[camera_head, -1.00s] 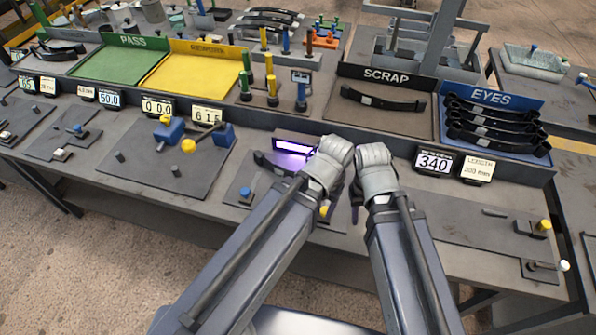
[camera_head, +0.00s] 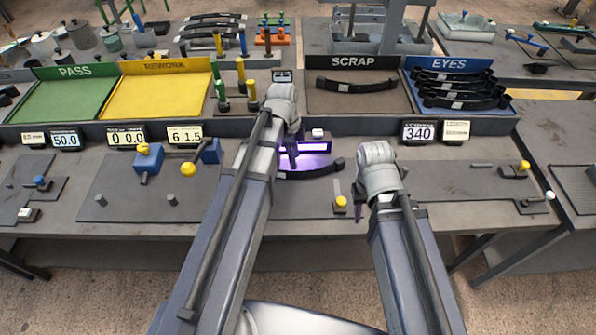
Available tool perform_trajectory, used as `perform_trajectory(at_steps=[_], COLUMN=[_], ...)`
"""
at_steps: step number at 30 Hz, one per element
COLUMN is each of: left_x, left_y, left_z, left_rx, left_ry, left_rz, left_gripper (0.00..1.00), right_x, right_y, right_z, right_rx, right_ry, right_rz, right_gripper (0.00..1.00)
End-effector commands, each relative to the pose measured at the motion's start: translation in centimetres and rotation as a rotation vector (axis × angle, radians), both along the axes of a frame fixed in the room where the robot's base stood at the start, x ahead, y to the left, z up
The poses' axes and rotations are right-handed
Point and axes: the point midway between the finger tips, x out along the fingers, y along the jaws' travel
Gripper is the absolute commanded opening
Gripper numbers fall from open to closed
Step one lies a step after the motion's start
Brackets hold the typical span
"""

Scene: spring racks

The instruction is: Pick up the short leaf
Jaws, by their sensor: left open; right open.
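A dark curved leaf (camera_head: 312,172) lies on the bench plate in front of a glowing purple lamp (camera_head: 305,147). My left arm hides its left end. Another dark leaf with a pale label (camera_head: 357,85) lies in the SCRAP tray, and several dark leaves (camera_head: 455,92) are stacked in the blue EYES tray. I cannot tell by sight which is the short one. My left gripper (camera_head: 293,155) is open, by the lamp and above the leaf's left part, its fingers partly hidden. My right gripper (camera_head: 359,205) is open and empty, to the right of that leaf.
The green PASS tray (camera_head: 62,98) and yellow REWORK tray (camera_head: 155,97) stand at the back left. Green and yellow posts (camera_head: 221,95) stand beside them. A 340 display (camera_head: 417,132) stands behind my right gripper. A yellow-knobbed piece (camera_head: 341,203) sits between my arms.

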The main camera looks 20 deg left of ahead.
Motion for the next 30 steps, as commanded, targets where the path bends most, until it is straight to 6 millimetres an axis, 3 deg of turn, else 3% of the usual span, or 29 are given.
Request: perform_trajectory(at_steps=[7,16,23,30], left_x=[0.2,0.2,0.2,0.1], left_y=[0.3,0.0,0.0,-0.2], left_z=[-0.3,-2.7,-2.8,-5.0], left_rx=[-0.004,-0.003,-0.003,-0.003], left_ry=[-0.005,-0.005,-0.005,-0.005], left_rz=[-0.025,-0.023,-0.023,-0.022], left_gripper=[0.48,0.48,0.48,0.48], right_x=[0.0,0.0,0.0,0.0], right_y=[0.0,0.0,0.0,0.0], right_z=[-0.3,-2.7,-2.8,-5.1], right_rx=[0.0,0.0,0.0,0.0], right_ry=[0.0,0.0,0.0,0.0], right_rz=[0.0,0.0,0.0,0.0], right_gripper=[0.41,0.41,0.41,0.41])
